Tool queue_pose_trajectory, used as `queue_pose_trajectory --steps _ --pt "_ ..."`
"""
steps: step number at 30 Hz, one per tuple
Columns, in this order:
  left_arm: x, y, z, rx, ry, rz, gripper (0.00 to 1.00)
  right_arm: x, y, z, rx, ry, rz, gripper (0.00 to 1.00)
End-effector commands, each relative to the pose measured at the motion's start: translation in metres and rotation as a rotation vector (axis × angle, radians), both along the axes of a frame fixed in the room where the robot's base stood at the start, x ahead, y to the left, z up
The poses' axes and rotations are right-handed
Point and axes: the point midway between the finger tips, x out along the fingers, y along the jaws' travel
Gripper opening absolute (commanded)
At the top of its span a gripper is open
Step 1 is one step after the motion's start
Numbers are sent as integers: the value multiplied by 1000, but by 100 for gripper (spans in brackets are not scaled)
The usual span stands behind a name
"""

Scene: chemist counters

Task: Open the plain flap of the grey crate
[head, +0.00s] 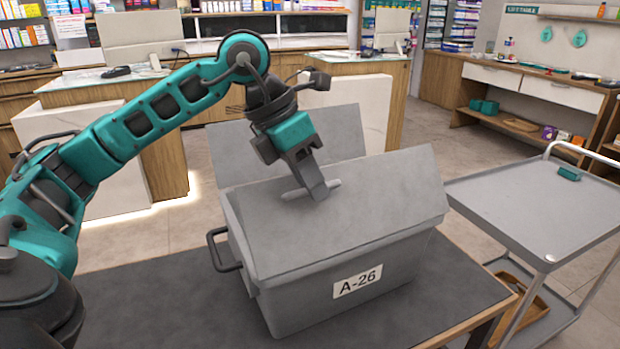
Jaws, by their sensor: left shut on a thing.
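The grey crate (310,300) stands on a dark tabletop, with an "A-26" label (358,282) on its near wall. Its far flap (338,130) stands up behind, tilted back, with no marking visible. Its near flap (370,205) slopes over the top and hides the inside; how far it is raised I cannot tell. A light bar handle (330,185) is on the near flap. My left gripper (316,190) comes down from above and is shut on this bar handle. My right gripper is out of view.
A dark side handle (222,250) sticks out from the crate's left end. The dark table (140,300) is bare left of the crate. A grey trolley (530,205) with a small teal item (569,173) stands close on the right. White counters stand behind.

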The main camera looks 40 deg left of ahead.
Motion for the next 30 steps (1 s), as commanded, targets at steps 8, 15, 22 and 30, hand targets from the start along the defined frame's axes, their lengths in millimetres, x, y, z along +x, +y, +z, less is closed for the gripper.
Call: queue_pose_trajectory --steps 8,15,22,30 --pt "-6 -13 3 0 0 -8 0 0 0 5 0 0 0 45" --pt "-10 -23 4 -1 -1 -7 0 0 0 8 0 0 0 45" --pt "-10 -23 4 -1 -1 -7 0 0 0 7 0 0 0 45" --pt "-14 -32 4 0 -2 -7 0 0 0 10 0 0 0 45"
